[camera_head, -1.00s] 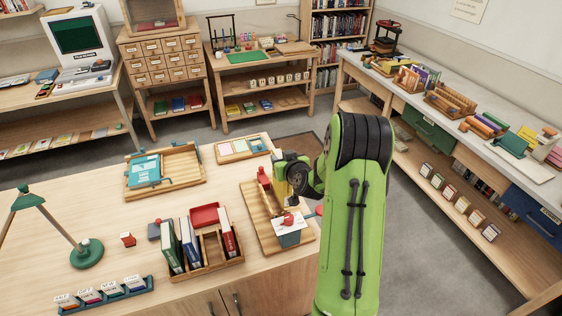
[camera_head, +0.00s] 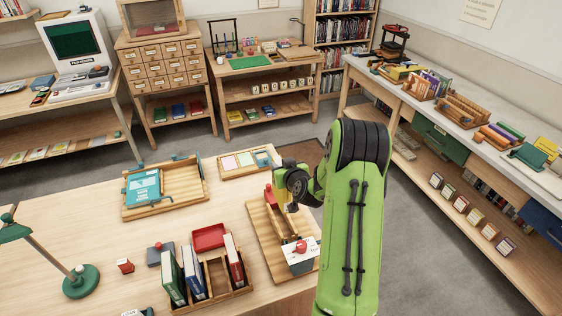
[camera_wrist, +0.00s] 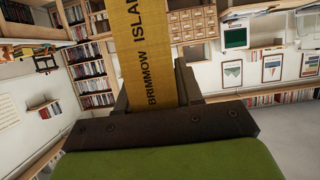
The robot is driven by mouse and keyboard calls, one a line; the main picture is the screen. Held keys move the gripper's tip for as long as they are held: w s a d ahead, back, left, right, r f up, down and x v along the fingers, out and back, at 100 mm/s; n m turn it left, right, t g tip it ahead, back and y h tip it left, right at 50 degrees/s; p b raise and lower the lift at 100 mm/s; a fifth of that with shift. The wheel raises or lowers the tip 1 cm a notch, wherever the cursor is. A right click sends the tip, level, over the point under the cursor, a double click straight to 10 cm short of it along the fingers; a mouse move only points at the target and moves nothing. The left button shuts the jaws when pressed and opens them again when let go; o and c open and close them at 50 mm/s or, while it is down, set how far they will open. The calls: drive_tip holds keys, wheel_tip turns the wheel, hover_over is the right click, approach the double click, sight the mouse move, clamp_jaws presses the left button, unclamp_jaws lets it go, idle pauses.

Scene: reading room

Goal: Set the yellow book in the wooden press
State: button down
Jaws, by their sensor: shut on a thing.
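My gripper (camera_head: 291,203) is shut on the yellow book (camera_wrist: 146,62). The book fills the space between the dark fingers in the wrist view, its spine lettering "BRIMMOW ISLA..." running along it. In the head view my gripper hides most or all of the book. The wooden press (camera_head: 264,240) appears to be the slatted wooden base at the right of the near table, with a red piece at its far end and a pale block with a red knob (camera_head: 300,256) at its near end. My gripper is over or close by its far part; the exact height is unclear.
A wooden rack (camera_head: 227,286) with several books stands left of the press, beside a red tray (camera_head: 208,236). A wooden tray (camera_head: 190,192) with a teal book and a card tray (camera_head: 231,168) lie farther back. A green lamp (camera_head: 80,281) stands at left.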

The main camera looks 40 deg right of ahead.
drive_tip(key=shift+w+f+b, duration=0.1)
drive_tip(key=shift+f+b, duration=1.15)
drive_tip(key=shift+f, duration=2.75)
drive_tip(key=shift+r+b, duration=0.1)
drive_tip(key=shift+b, duration=0.7)
wheel_tip(320, 180, down, 4)
drive_tip(key=b, duration=0.5)
drive_tip(key=shift+r, duration=0.5)
drive_tip(key=shift+b, duration=0.75)
